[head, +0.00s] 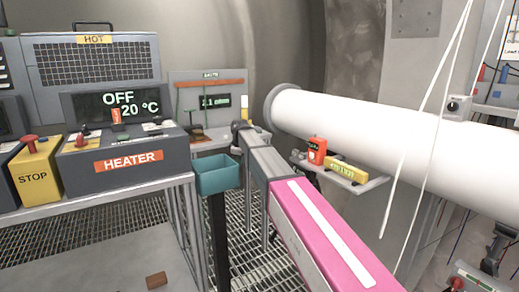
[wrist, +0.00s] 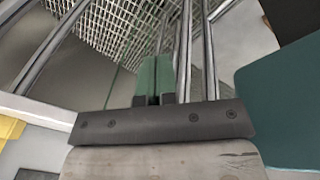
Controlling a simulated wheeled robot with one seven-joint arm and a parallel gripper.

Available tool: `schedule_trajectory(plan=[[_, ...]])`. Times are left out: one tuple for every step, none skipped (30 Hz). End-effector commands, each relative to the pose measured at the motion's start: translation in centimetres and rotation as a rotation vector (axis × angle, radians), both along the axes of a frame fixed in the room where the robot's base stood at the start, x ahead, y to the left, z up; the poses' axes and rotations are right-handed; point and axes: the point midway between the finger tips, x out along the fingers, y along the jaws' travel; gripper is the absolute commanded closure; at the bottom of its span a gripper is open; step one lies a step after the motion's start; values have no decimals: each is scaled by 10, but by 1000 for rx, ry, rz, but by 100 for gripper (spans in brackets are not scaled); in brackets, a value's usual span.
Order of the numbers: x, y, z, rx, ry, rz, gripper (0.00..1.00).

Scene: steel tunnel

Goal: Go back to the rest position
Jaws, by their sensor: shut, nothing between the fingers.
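My gripper (wrist: 155,65) shows in the wrist view with its two green fingers together and nothing between them. It points down past metal frame legs toward the grated floor, beside a teal bin at the right edge. In the head view my pink and grey arm reaches forward from the lower right to the middle. The gripper itself cannot be made out there.
The teal bin (head: 218,175) stands on a dark post, close left of my arm. The heater (head: 125,150) and the yellow STOP box (head: 38,172) sit on a bench at left. A white pipe (head: 400,140) and a small shelf (head: 345,178) are at right.

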Motion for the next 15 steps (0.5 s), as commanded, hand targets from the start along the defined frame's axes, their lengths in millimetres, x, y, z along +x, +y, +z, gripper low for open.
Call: schedule_trajectory(plan=[[-22,-27,-27,4,18,-71,100],[-31,-40,-40,9,28,-114,100],[-42,-56,-57,13,38,-172,100],[-50,-68,-69,18,46,-216,100],[-60,-80,-81,20,54,-260,100],[-73,-97,-97,25,66,-321,100],[-84,-108,-109,29,73,-365,100],[-94,-120,-120,32,81,-410,100],[-109,-136,-135,36,93,-472,100],[-121,-147,-145,39,100,-518,100],[-132,-158,-155,42,107,-564,100],[-148,-172,-168,45,117,-624,100],[-161,-182,-178,47,125,-670,100],[-173,-192,-186,50,132,-716,100],[-190,-205,-198,53,141,-778,100]])
